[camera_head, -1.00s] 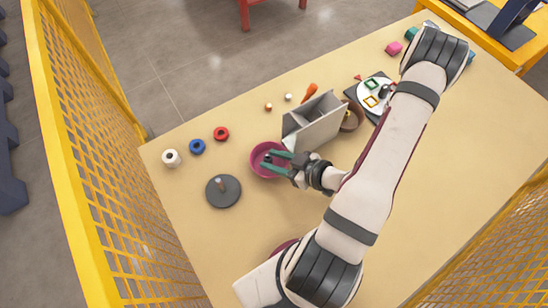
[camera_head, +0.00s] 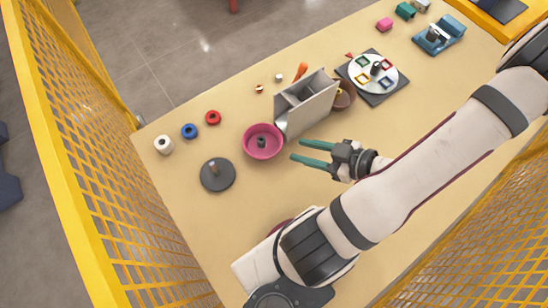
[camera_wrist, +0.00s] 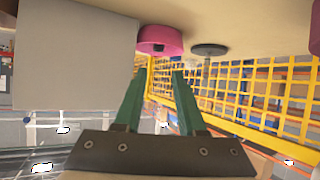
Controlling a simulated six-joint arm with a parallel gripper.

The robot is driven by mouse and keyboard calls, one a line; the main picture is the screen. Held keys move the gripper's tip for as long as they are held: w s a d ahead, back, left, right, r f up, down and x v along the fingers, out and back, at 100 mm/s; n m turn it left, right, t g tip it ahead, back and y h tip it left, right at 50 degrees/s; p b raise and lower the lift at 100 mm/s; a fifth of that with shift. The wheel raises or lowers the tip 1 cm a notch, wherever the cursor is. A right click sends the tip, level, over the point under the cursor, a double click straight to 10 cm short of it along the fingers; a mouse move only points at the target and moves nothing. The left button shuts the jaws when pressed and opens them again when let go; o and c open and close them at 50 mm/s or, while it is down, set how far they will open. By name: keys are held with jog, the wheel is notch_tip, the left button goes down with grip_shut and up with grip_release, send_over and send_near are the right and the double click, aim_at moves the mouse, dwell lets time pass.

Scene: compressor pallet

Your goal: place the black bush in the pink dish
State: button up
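The pink dish (camera_head: 250,150) stands on the table left of the grey divided box. The black bush (camera_head: 262,142) is inside the dish, near its middle. My gripper (camera_head: 305,153) is to the right of the dish, apart from it, with its two green fingers spread and nothing between them. In the wrist view the open fingers (camera_wrist: 155,92) point toward the pink dish (camera_wrist: 160,38); the bush shows only as a small dark spot at its rim.
The grey divided box (camera_head: 306,108) stands close behind the gripper, with a brown bowl (camera_head: 343,95) beside it. A dark disc with a peg (camera_head: 217,175) is left of the dish. The table's front middle is clear.

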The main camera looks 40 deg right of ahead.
jog(key=w+a+r+n+g+y, duration=0.15)
jog(key=a+r+n+g, duration=0.3)
jog(key=n, duration=0.75)
jog(key=w+a+r+n+g+y, duration=0.1)
jog(key=a+r+n+g+y, duration=0.3)
jog(key=n, duration=0.8)
jog(key=s+a+r+m+g+h, duration=0.1)
jog(key=s+a+r+m+h, duration=0.1)
jog(key=m, duration=0.9)
jog(key=s+a+r+m+g+h, duration=0.1)
jog(key=s+a+r+m+h, duration=0.1)
jog(key=m, duration=1)
jog(key=s+a+r+m+g+h, duration=0.1)
jog(key=a+m+h, duration=0.3)
jog(key=m, duration=0.7)
jog(key=shift+s+a+r+m+h, duration=0.4)
jog(key=shift+s+r, duration=0.3)
jog(key=shift+s, duration=0.2)
